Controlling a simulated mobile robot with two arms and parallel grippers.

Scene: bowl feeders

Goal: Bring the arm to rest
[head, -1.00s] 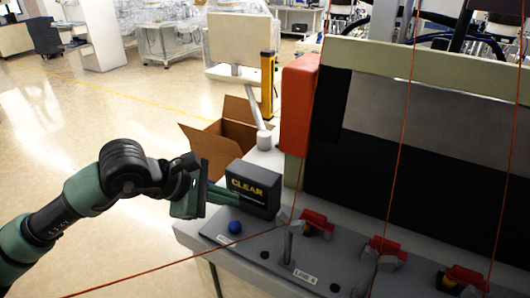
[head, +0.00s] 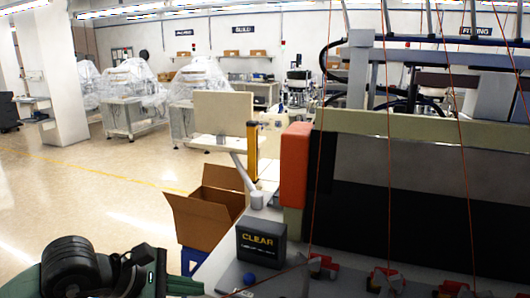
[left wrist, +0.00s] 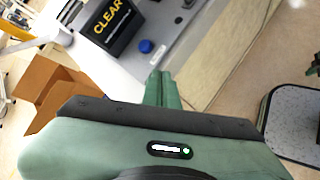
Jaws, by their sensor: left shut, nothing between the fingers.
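My left gripper (head: 190,287) is at the bottom edge of the head view, left of the machine's corner. In the left wrist view its two green fingers (left wrist: 162,90) are together with nothing between them. The black box marked CLEAR (head: 262,243) stands on the machine's grey ledge, right of and beyond the gripper, with a gap between them. The box also shows at the top of the left wrist view (left wrist: 110,25). My right gripper is in neither view.
A blue button (head: 249,279) and red-and-grey fixtures (head: 388,278) sit along the ledge. An open cardboard box (head: 205,215) stands behind the gripper, left of the machine. An orange post (head: 294,165) rises at the machine's corner. Open floor (head: 80,195) lies to the left.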

